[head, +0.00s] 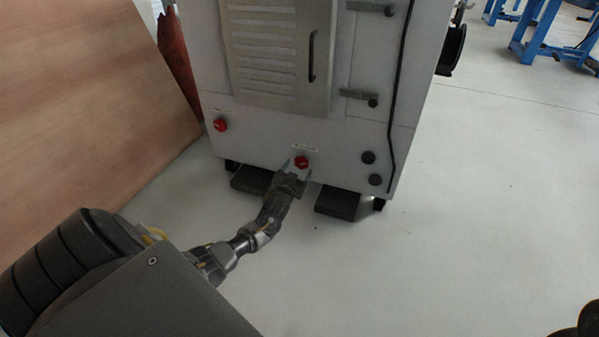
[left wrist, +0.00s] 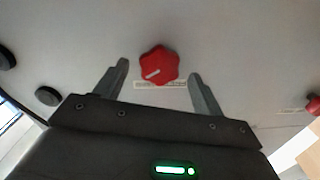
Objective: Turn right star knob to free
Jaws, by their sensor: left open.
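The right star knob (head: 301,162) is red and sits low on the front of the grey cabinet (head: 260,130). It also shows in the left wrist view (left wrist: 158,66), with a pale pointer line on its face and a label strip beside it. My left gripper (head: 299,171) is open, its two fingers apart. In the left wrist view the fingertips (left wrist: 160,70) lie to either side of the knob, and I see no contact. A second red knob (head: 220,125) sits at the cabinet's left and shows at the right edge of the left wrist view (left wrist: 314,104).
The cabinet has a louvred door (head: 275,50) with a black handle (head: 311,56). Black round knobs (head: 368,157) sit at its lower right. A wooden panel (head: 90,90) stands at the left.

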